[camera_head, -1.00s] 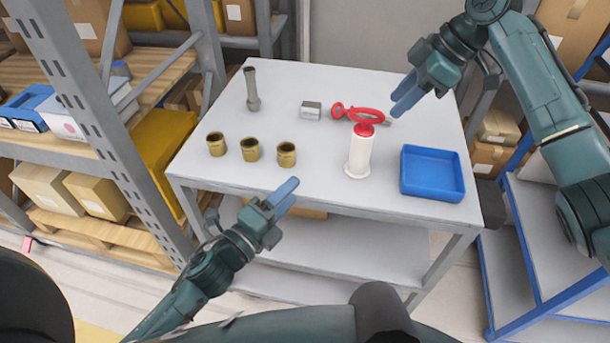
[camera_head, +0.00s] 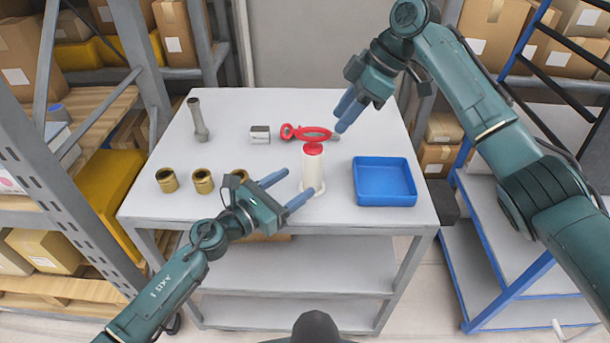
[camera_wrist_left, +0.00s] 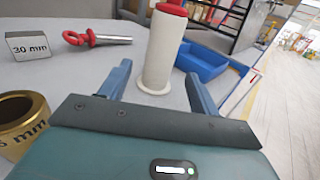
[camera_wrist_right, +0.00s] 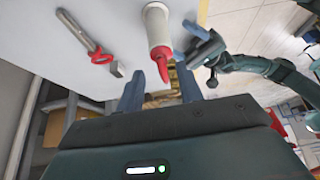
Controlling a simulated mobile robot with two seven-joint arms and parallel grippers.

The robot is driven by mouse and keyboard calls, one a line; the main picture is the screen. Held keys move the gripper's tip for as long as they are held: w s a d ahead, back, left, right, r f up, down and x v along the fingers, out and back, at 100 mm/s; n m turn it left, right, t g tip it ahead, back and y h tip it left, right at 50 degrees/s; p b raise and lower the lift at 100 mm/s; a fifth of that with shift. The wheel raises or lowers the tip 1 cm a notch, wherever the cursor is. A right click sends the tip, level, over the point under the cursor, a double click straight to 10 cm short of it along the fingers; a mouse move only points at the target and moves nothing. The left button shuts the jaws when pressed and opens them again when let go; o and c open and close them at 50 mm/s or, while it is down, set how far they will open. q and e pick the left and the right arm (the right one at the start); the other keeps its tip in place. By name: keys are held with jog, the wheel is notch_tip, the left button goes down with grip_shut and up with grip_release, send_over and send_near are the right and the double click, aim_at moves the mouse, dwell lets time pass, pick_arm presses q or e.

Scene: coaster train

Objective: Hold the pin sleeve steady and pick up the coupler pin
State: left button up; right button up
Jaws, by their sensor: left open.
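The white pin sleeve (camera_head: 313,173) stands upright on its flange near the table's front edge. A red collar (camera_head: 313,149) and red oval loop (camera_head: 316,134) rise from its top, apparently the coupler pin's head; any shaft inside is hidden. My left gripper (camera_head: 299,185) is open; its fingers lie either side of the sleeve in the left wrist view, with no clear contact. My right gripper (camera_head: 343,115) is above and behind the loop. Its fingers are apart and empty in the right wrist view (camera_wrist_right: 160,88), with the red loop (camera_wrist_right: 163,66) just beyond them.
A loose grey pin with a red ring (camera_wrist_left: 75,38) lies behind the sleeve. Beside it is a block marked 30 mm (camera_wrist_left: 28,46). A blue tray (camera_head: 385,202) is to the right.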

aim_at(306, 176)
pick_arm(q)
jog(key=x, duration=0.5)
jog(key=shift+c, duration=0.4)
jog(key=c, duration=1)
